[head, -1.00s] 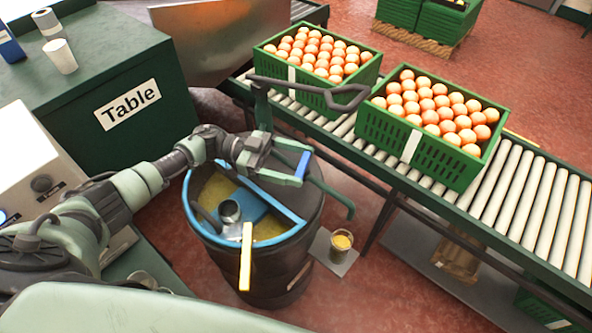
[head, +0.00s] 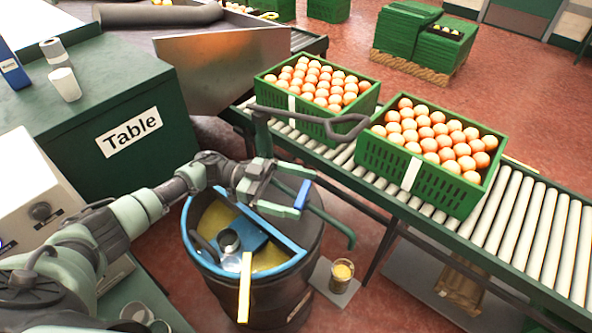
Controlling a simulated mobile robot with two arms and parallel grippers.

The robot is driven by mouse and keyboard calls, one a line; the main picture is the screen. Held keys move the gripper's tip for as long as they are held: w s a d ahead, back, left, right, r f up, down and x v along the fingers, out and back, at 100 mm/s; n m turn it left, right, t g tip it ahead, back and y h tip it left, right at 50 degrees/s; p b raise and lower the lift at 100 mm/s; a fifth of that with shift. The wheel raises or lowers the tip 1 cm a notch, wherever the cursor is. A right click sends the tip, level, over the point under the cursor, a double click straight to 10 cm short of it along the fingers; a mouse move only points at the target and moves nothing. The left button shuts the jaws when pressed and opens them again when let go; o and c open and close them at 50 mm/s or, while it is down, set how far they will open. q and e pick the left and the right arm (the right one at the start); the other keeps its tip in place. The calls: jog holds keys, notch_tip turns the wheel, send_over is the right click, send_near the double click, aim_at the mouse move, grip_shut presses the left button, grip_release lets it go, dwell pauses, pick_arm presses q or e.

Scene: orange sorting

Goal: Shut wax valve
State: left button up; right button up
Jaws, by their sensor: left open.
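My left gripper (head: 292,191) is open over the right rim of a dark drum (head: 285,300). A small blue bar (head: 303,194), which looks like the valve's lever, shows at the fingertips; I cannot tell whether they touch it. A green pipe (head: 338,230) bends from behind the fingers down to the right. Its end hangs above a small cup (head: 342,270) with yellow content. Yellow wax (head: 215,218) shows in the drum. The valve's body is hidden by the gripper. My right gripper is not in view.
A ladle with a yellow handle (head: 245,287) rests on the drum's blue rim. A roller conveyor (head: 513,225) with two green crates of oranges runs on the right. A dark hooked bar (head: 345,128) rises behind the gripper. A green table (head: 60,100) stands at left.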

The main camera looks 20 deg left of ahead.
pick_arm(q)
notch_tip(320, 180, up, 20)
jog(key=shift+f+p, duration=0.15)
jog(key=shift+p, duration=0.15)
